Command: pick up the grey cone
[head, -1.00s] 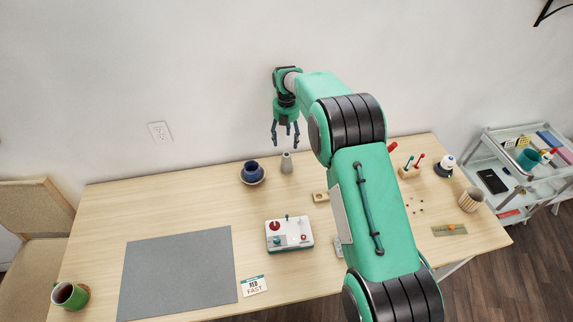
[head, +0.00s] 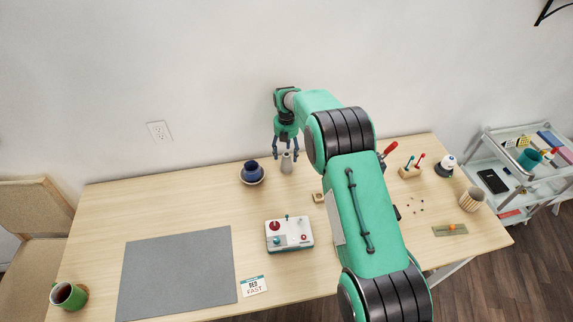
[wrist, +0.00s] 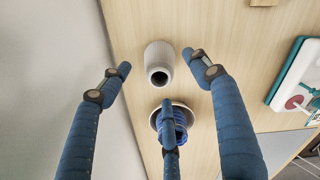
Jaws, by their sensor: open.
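The grey cone (head: 287,163) stands upright near the back edge of the table. In the wrist view the grey cone (wrist: 159,62) shows its round top opening, lying between the spread fingertips. My gripper (head: 286,155) is open and empty, with its blue fingers pointing down around the top of the cone. In the wrist view my gripper (wrist: 160,80) has its three fingers apart, and I see no finger pressing on the cone. How far the fingertips reach below the cone's top is hard to tell.
A blue pot on a saucer (head: 252,173) stands close left of the cone; one finger passes over it in the wrist view. A white box with red knobs (head: 289,233) is in front. The wall (head: 215,80) is close behind. A grey mat (head: 178,272) lies front left.

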